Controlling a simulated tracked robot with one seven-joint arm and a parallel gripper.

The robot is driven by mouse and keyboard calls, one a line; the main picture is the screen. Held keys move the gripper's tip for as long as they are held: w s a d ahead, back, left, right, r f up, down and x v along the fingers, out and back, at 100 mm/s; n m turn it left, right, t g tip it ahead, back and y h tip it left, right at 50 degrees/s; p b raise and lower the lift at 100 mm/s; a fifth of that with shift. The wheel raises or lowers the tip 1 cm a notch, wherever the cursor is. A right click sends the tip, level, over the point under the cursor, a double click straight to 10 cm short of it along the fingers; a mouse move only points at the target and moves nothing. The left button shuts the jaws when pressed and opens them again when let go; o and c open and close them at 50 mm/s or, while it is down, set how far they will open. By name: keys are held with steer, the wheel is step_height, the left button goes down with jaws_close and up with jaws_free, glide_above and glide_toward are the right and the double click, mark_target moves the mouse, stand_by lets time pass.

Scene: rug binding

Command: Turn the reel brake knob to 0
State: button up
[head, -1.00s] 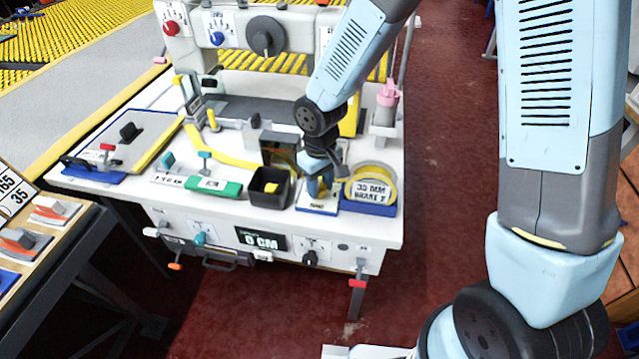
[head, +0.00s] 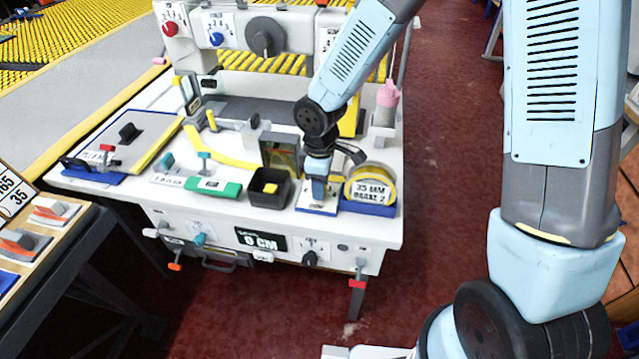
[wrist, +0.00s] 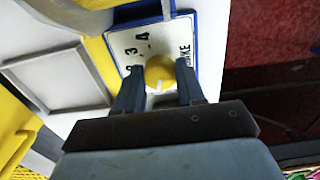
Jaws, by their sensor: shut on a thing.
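The reel brake knob (wrist: 159,69) is yellow and round, with a pale mark on its lower side in the wrist view. It sits on a white dial plate (wrist: 120,42) with a blue border, printed with 3, 4 and partly hidden lettering. My gripper (wrist: 158,84) is shut on the knob, one finger on each side. In the head view my gripper (head: 318,190) points down at the dial plate (head: 316,210), and the knob is hidden. The lower part of the dial is covered, so I cannot read which number the mark meets.
A yellow tape reel (head: 381,175) in a blue holder, labelled 35 MM BRAKE 2, stands just right of the dial. A dark open bin (head: 267,197) is close on the left. A green block (head: 214,187) lies further left. The bench's right edge is near.

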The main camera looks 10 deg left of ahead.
steer(key=shift+d, duration=0.1)
stand_by(0.4)
steer(key=o, duration=1)
steer(key=shift+o, duration=0.2)
steer(key=shift+r, duration=0.15)
step_height(320, 180, up, 14)
steer(key=shift+f, duration=0.25)
steer(key=d+r+m+t, duration=0.3)
steer(key=d+r+m, duration=0.65)
steer(key=d, duration=0.75)
steer(key=s+d+r+m+t, duration=0.2)
steer(key=s+d+r+m, duration=0.5)
steer(key=s+d, duration=0.4)
steer(key=shift+d+r+t, duration=0.3)
steer(key=shift+d+r, duration=0.3)
steer(key=shift+d, duration=0.4)
